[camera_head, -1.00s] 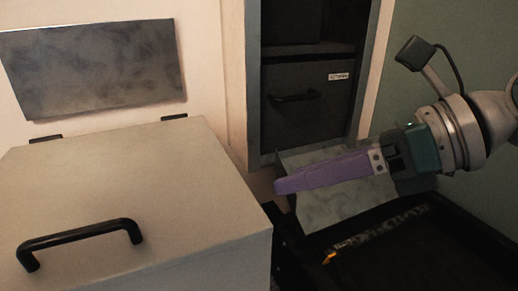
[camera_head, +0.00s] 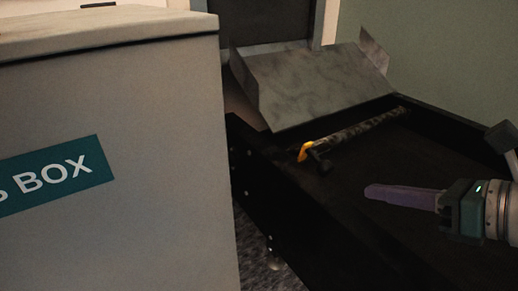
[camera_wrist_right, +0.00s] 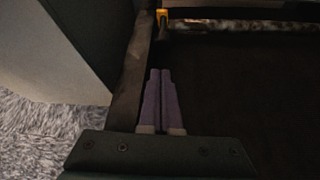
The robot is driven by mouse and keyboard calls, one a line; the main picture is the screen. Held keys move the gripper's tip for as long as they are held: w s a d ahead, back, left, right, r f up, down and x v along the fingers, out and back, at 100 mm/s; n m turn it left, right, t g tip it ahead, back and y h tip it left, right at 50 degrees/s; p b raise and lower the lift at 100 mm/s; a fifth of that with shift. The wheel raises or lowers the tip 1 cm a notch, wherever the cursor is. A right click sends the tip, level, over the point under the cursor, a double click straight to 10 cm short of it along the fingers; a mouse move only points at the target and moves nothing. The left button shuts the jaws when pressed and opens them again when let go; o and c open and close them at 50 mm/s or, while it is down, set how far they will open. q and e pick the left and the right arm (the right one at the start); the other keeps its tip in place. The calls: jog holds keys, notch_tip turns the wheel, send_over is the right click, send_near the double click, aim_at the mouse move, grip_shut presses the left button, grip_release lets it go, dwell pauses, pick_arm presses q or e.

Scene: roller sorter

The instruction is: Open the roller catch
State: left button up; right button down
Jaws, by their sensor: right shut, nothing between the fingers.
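The roller (camera_head: 360,128) is a speckled dark bar lying across the far end of the black sorter bed, below the grey metal chute. An orange catch (camera_head: 305,152) sits at its left end, with a small dark part beside it. In the right wrist view the orange catch (camera_wrist_right: 162,17) and the roller (camera_wrist_right: 245,25) show at the top edge. My right gripper (camera_head: 368,191) is shut and empty, its purple fingers pointing left over the bed, nearer than the catch and to its right. In the wrist view its fingertips (camera_wrist_right: 160,72) are apart from the catch. My left gripper is not in view.
A large pale box (camera_head: 110,150) with a teal label stands at the left. The black bed's side wall (camera_head: 300,215) runs between the box and my right gripper. The grey chute (camera_head: 310,85) rises behind the roller. The bed (camera_head: 400,160) around the gripper looks clear.

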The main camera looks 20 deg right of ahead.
aim_at(329, 172)
jog(key=b+x, duration=0.1)
jog(key=x, duration=0.9)
jog(key=shift+b, duration=0.3)
notch_tip(329, 172, up, 3)
jog(key=shift+f+p, duration=0.2)
jog(key=shift+p, duration=1.05)
jog(key=shift+f, duration=0.1)
jog(key=shift+d, duration=0.1)
